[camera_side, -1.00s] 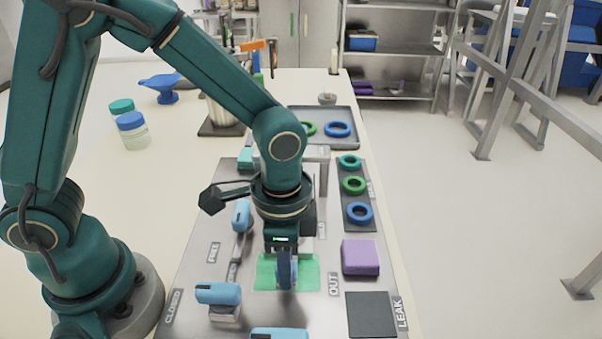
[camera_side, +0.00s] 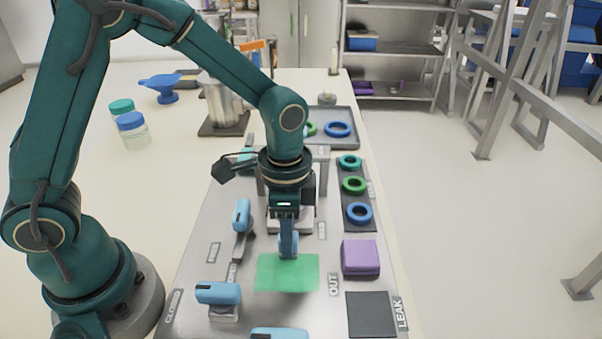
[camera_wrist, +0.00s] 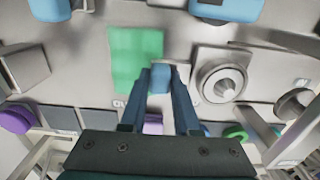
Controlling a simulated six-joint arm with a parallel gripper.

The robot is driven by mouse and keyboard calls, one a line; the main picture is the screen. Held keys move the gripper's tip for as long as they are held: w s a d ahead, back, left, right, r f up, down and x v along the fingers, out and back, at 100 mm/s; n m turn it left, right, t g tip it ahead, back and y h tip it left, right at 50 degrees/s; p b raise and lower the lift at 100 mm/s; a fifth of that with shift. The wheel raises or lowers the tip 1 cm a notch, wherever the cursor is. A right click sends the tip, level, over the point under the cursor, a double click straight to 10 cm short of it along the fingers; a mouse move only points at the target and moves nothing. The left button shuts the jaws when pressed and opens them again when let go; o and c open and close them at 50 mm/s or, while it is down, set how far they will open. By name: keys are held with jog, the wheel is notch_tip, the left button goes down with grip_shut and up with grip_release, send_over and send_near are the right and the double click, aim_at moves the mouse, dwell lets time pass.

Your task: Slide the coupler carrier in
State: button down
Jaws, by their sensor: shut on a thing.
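My gripper (camera_side: 288,246) points down over the steel panel, at the far edge of the green patch (camera_side: 287,273). In the wrist view its two fingers (camera_wrist: 160,88) close on a small blue handle (camera_wrist: 161,76). The handle sits beside the green patch (camera_wrist: 136,58), at the near end of a grey carrier block. A round silver coupler (camera_wrist: 221,82) shows just right of the handle in the wrist view. In the side view the grey carrier (camera_side: 276,224) is partly hidden behind my gripper, between the posts of a metal frame.
Blue-handled levers (camera_side: 218,293) and (camera_side: 241,215) stand left of the green patch. A purple block (camera_side: 360,257) and a dark LEAK pad (camera_side: 371,315) lie to the right. A strip of coloured rings (camera_side: 354,185) runs behind the block. The green patch is bare.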

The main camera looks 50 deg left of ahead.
jog(key=w+a, duration=0.5)
jog(key=w, duration=0.1)
jog(key=shift+a, duration=0.35)
jog(key=c, duration=0.6)
grip_release()
jog(key=shift+c, duration=0.2)
jog(key=shift+s, duration=0.1)
jog(key=shift+r, duration=2.6)
